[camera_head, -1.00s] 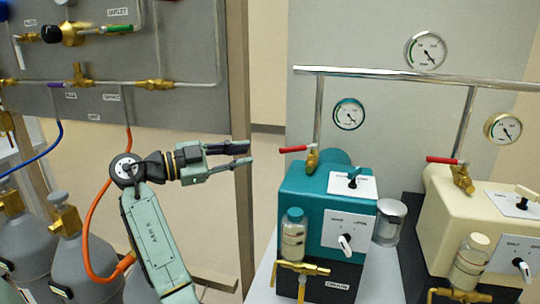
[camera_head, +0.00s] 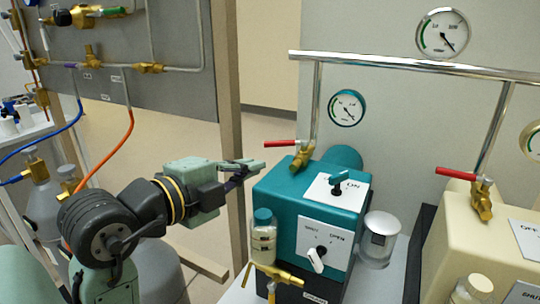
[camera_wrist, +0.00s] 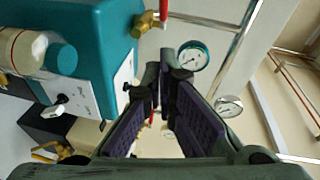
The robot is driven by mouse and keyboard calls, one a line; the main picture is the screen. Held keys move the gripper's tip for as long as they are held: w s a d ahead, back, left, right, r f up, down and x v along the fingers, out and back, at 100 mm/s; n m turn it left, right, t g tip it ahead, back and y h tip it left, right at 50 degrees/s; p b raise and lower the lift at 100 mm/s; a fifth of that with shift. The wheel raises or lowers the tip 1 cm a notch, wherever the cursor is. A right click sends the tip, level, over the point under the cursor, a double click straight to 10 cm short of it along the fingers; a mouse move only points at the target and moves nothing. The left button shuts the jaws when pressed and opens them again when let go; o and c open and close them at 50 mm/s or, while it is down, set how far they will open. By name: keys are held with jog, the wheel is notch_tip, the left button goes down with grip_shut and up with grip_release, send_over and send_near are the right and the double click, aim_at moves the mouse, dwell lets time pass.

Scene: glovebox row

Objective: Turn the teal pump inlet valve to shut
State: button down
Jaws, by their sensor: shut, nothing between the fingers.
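The teal pump (camera_head: 275,205) stands on the bench in the head view and fills the upper left of the wrist view (camera_wrist: 85,40). Its brass inlet valve (camera_head: 302,158) sits on top at the foot of a vertical pipe. Its red lever (camera_head: 281,143) points left, across the pipe. The brass valve (camera_wrist: 146,22) and part of the red lever (camera_wrist: 164,9) also show at the top of the wrist view. My gripper (camera_head: 258,165) is shut and empty, left of the valve and slightly below the lever in the head picture. I cannot tell their depth gap.
A cream pump (camera_head: 450,235) with its own red lever (camera_head: 457,173) stands to the right. A horizontal metal pipe (camera_head: 400,66) runs above both pumps. A wooden post (camera_head: 229,110) stands behind my gripper. A glass jar (camera_head: 379,240) is beside the teal pump.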

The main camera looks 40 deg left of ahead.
jog(key=p, duration=0.3)
send_near(285, 143)
jog(key=w+d, duration=0.1)
jog(key=d, duration=0.1)
jog(key=w+d, duration=0.1)
jog(key=w, duration=0.1)
jog(key=shift+d+f, duration=0.25)
jog(key=shift+d, duration=0.1)
jog(key=shift+w+a+f+p, duration=0.1)
jog(key=shift+w+a+p, duration=0.05)
jog(key=shift+w+a, duration=0.3)
jog(key=shift+w+a+f+p, duration=0.15)
jog(key=shift+w+a, duration=0.15)
jog(key=shift+a, duration=0.25)
jog(key=shift+w+a+f, duration=0.25)
jog(key=shift+w+a, duration=0.2)
jog(key=shift+a, duration=0.05)
